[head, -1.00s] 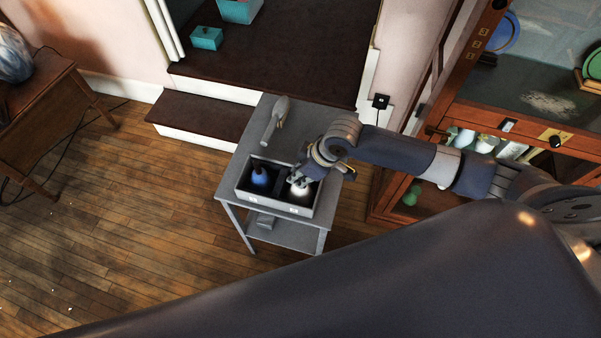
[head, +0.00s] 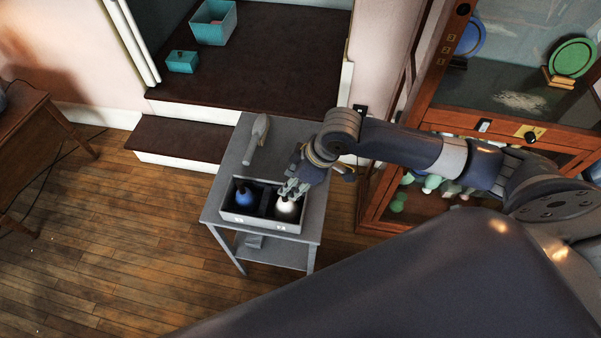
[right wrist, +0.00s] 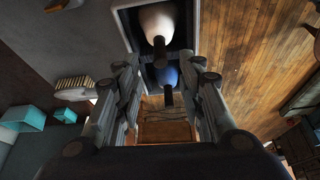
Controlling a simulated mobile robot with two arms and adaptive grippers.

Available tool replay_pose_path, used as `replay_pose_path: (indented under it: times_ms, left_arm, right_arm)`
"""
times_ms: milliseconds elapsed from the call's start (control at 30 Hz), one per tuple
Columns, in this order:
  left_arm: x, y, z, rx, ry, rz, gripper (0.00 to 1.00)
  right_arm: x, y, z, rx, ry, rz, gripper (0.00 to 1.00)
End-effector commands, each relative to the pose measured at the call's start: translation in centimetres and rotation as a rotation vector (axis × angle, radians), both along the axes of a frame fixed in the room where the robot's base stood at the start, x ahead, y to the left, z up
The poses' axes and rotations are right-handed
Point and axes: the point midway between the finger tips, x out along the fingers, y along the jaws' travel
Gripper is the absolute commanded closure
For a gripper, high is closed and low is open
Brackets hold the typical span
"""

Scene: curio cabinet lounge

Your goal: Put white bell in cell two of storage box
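The white bell (head: 287,207) stands in the right cell of the grey storage box (head: 259,223), whose small front labels are hard to read. A blue bell (head: 244,197) stands in the left cell. My right gripper (head: 292,188) is just above the white bell's dark handle. The right wrist view shows the fingers of this gripper (right wrist: 165,72) spread apart with nothing gripped. There the white bell (right wrist: 158,22) and the blue bell (right wrist: 167,76) lie beyond the fingers, inside the box. My left gripper is not in view.
The box sits on a small grey table (head: 290,135) with a grey handled tool (head: 258,138) behind it. A wooden glass-fronted cabinet (head: 400,150) stands to the right. Teal boxes (head: 213,24) rest on the dark platform at the back. The wooden floor at left is open.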

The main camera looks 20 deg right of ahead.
Motion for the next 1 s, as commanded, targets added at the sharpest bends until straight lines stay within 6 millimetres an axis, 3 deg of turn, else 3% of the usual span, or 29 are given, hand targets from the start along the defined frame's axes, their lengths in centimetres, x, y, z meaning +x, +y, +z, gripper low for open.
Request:
replay_pose_path:
  times_ms: [133,333,1000]
  left_arm:
    - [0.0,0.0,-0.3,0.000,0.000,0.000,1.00]
    - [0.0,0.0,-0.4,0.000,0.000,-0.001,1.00]
    - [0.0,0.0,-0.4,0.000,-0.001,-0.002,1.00]
  right_arm:
    - [-0.6,-0.9,2.6,-0.001,-0.004,0.001,0.64]
    - [-1.2,-1.5,4.5,0.001,-0.001,0.000,0.64]
    - [-1.4,-1.2,4.7,0.005,0.000,0.003,0.64]
